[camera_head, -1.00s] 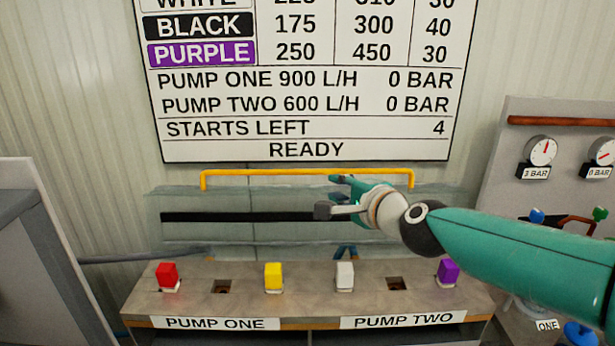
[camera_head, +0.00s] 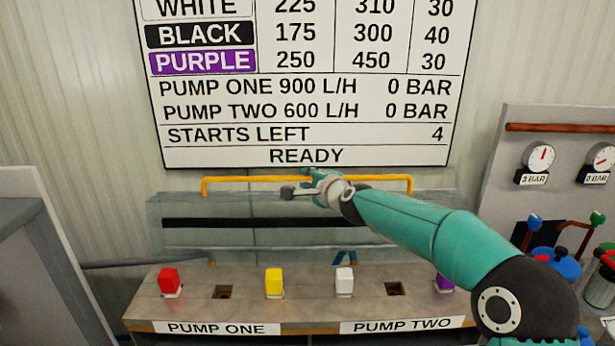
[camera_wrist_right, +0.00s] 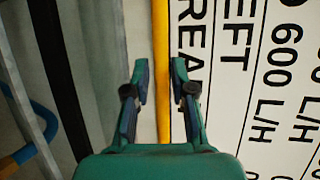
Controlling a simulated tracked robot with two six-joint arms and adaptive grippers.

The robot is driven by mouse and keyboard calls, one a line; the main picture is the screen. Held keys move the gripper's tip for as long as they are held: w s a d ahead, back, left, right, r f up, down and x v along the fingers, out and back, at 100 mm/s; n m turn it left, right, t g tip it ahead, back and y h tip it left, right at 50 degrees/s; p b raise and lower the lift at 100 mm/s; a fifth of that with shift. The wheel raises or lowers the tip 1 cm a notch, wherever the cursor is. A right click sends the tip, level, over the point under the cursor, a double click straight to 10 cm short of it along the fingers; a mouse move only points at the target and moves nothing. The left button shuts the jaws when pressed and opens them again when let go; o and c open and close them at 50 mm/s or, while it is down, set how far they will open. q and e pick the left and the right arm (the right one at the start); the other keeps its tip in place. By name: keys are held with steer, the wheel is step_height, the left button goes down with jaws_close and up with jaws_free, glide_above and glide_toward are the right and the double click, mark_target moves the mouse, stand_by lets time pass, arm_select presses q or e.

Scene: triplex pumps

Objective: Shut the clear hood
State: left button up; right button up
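The clear hood (camera_head: 205,236) stands raised behind the pump bench, a see-through panel with a dark strip across it. Its yellow handle (camera_head: 240,179) runs along the top edge. My right gripper (camera_head: 296,190) is at the middle of the handle. In the right wrist view, the yellow handle (camera_wrist_right: 161,40) passes between the two parted fingers of my right gripper (camera_wrist_right: 160,75), with a gap on each side. Whether the handle lies level with the fingertips or beyond them is hard to tell. My left gripper is out of view.
The bench (camera_head: 200,311) below carries red (camera_head: 168,280), yellow (camera_head: 273,281), white (camera_head: 344,280) and purple (camera_head: 444,284) blocks. A sign board (camera_head: 305,120) hangs just above the handle. A gauge panel (camera_head: 560,115) stands at right, a grey cabinet (camera_head: 40,260) at left.

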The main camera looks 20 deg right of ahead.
steer(key=shift+w, duration=0.25)
jaws_close()
steer(key=shift+f, duration=0.1)
